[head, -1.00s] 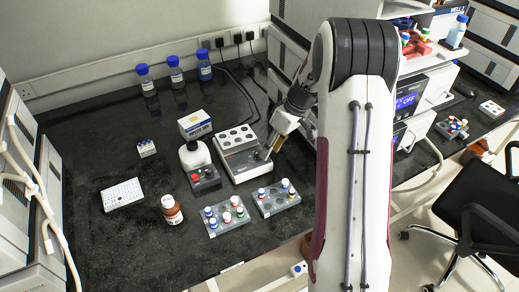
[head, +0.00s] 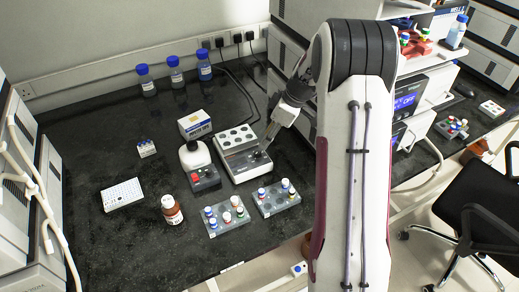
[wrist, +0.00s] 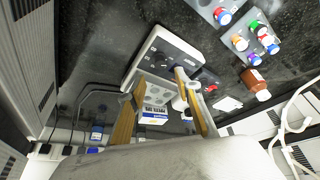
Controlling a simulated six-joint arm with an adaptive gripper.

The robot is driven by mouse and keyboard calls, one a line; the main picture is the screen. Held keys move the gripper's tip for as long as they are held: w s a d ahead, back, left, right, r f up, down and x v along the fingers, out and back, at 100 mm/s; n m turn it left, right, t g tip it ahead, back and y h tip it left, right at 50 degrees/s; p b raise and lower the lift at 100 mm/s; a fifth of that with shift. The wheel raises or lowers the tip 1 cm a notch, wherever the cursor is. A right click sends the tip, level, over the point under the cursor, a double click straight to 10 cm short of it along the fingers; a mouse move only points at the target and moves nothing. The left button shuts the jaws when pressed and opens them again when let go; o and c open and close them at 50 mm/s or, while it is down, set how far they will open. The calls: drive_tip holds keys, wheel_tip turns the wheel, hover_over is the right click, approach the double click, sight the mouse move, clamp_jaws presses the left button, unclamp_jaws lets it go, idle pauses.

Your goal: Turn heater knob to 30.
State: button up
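The heater (head: 231,147) is a white block with round wells on top and a grey front panel (head: 240,163). Its panel also shows in the wrist view (wrist: 174,51), with small dark controls on it. The knob's setting is too small to read.
A dark device with a red knob (head: 195,178) stands left of the heater. Vial racks (head: 276,198) (head: 228,216) stand in front, with a brown bottle (head: 172,211) farther left. A box (head: 195,124) sits behind.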

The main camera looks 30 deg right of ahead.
sight(258, 152)
drive_tip(key=shift+x, duration=3.9)
drive_tip(key=shift+c, duration=0.4)
clamp_jaws()
